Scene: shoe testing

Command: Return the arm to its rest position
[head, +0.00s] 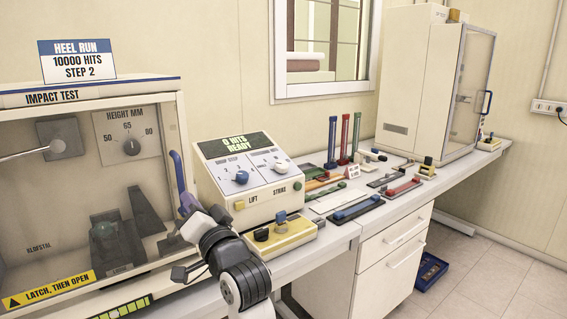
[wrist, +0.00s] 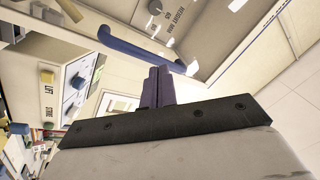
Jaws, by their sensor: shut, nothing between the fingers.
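My arm reaches up from the bottom of the head view. My gripper (head: 188,204) is shut and empty, its purple fingertips just below the blue handle (head: 177,170) on the right edge of the impact test cabinet (head: 182,125). In the wrist view the shut fingers (wrist: 159,86) stand upright in the middle. The blue handle (wrist: 135,46) crosses behind their tips there; I cannot tell whether they touch it.
The control box (head: 243,165) reading "0 HITS READY" stands close right of my gripper. A yellow switch box (head: 283,236) sits before it. Coloured tools and a glass-doored cabinet (head: 410,90) fill the bench further right. Open floor (head: 480,275) lies at the lower right.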

